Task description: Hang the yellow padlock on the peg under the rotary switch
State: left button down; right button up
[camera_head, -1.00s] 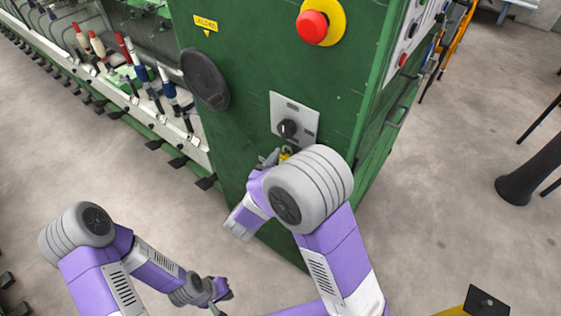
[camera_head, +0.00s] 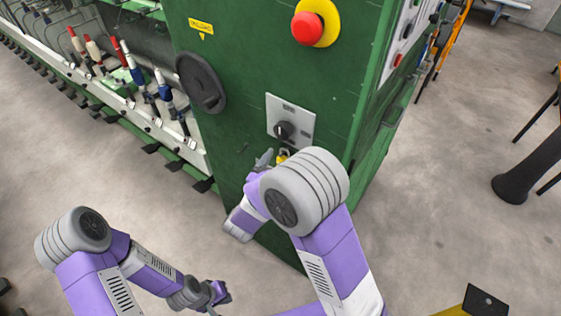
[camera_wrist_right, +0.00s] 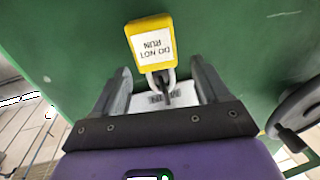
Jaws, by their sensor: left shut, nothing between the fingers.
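The yellow padlock (camera_head: 283,156) is at the green cabinet's front, just below the rotary switch (camera_head: 284,131) on its grey plate. The right wrist view shows the padlock (camera_wrist_right: 151,42) upside down in the picture, with a "DO NOT RUN" label. Its grey shackle reaches toward a dark piece, perhaps the peg; whether it is around the peg I cannot tell. My right gripper (camera_wrist_right: 160,86) is open, with a finger either side of the shackle and gaps between. My left gripper (camera_head: 219,293) is shut and empty, low and away from the cabinet.
The green cabinet (camera_head: 240,110) carries a red emergency button (camera_head: 307,28) and a round black handle (camera_head: 201,83). A spinning frame with several bobbins (camera_head: 135,75) runs off to the left. Bare floor (camera_head: 440,200) lies to the right.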

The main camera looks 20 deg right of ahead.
jog(key=v, duration=0.8)
notch_tip(320, 180, down, 22)
jog(key=w+d+n+g+y, duration=0.2)
jog(key=d+n+g+y, duration=0.15)
jog(key=y, duration=0.55)
jog(key=s+a+f+n+g+y, duration=0.1)
jog(key=s+f+g+y, duration=0.2)
jog(key=s, duration=0.6)
jog(key=s+a+f+n+g+y, duration=0.1)
jog(key=s+f+g+y, duration=0.3)
jog(key=s, duration=0.5)
notch_tip(320, 180, down, 3)
jog(key=shift+a+f+g, duration=0.2)
jog(key=shift+a+g, duration=0.5)
jog(key=shift+g, duration=0.55)
jog(key=shift+n, duration=0.25)
